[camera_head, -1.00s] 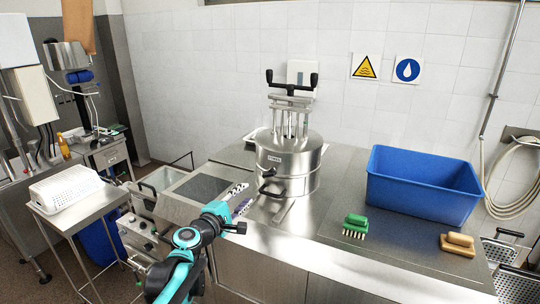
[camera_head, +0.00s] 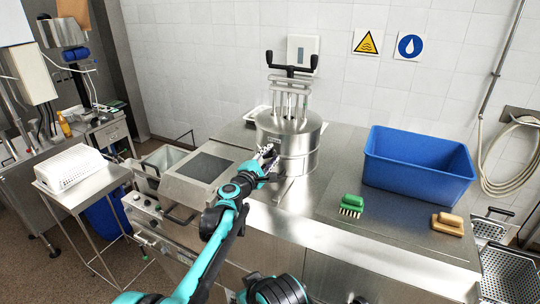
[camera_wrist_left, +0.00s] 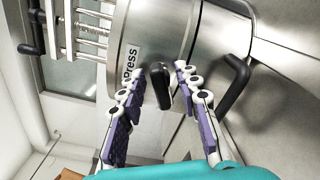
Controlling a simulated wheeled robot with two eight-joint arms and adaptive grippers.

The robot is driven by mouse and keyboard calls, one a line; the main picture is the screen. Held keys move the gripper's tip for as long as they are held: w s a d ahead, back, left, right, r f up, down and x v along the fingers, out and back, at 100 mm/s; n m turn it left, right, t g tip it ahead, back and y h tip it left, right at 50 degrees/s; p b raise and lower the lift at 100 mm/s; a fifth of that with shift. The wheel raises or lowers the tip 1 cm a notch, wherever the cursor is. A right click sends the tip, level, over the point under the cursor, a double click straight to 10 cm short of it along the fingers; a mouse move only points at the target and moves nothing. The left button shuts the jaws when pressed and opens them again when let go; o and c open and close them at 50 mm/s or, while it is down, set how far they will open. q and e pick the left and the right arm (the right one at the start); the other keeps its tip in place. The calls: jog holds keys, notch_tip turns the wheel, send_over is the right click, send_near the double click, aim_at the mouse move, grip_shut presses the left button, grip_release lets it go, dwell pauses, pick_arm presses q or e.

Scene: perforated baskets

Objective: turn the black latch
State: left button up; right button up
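The steel press (camera_head: 295,142), a round drum with a T-shaped black top handle (camera_head: 292,68), stands on the counter. In the left wrist view, the black latch (camera_wrist_left: 161,86) sticks out from the drum beside the "Press" label (camera_wrist_left: 130,64). My left gripper (camera_wrist_left: 161,74) is open, with one purple-padded finger on each side of the latch. I cannot tell whether either finger touches it. In the head view, my left gripper (camera_head: 267,158) is at the drum's front left and hides the latch. My right gripper is not in view.
A black side handle (camera_wrist_left: 236,82) juts from the drum, right of the latch. A blue tub (camera_head: 418,172), a green brush (camera_head: 351,205) and a tan brush (camera_head: 447,224) are on the counter to the right.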

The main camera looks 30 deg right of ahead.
pick_arm(q)
grip_shut()
jog(key=shift+f+m+b, duration=0.2)
jog(key=shift+m+b, duration=0.8)
jog(key=shift+m, duration=0.4)
jog(key=shift+m+b, duration=0.65)
jog(key=shift+m, duration=0.75)
